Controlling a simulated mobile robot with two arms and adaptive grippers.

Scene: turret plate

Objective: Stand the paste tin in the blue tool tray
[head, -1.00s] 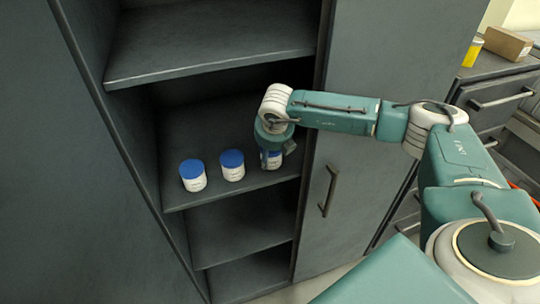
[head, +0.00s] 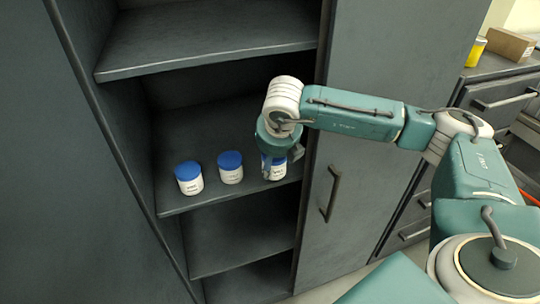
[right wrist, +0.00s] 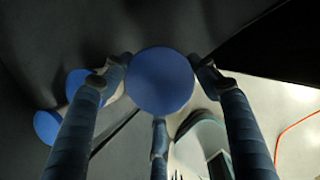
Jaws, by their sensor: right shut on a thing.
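Three white tins with blue lids show at the middle shelf of the dark cabinet: a left tin (head: 189,179), a middle tin (head: 230,169) and a right tin (head: 276,172). Their labels are too small to read, so I cannot tell which is the paste tin. My right gripper (head: 277,158) is shut on the right tin from above. In the right wrist view its fingers surround the round blue lid of the held tin (right wrist: 160,81). I cannot tell whether its base touches the shelf. The blue tool tray and my left gripper are not in view.
The middle shelf (head: 215,200) has an upper shelf (head: 200,45) close above it. A cabinet door with a handle (head: 331,193) stands right of the opening. A yellow container (head: 475,52) and a cardboard box (head: 510,45) sit on a counter at the far right.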

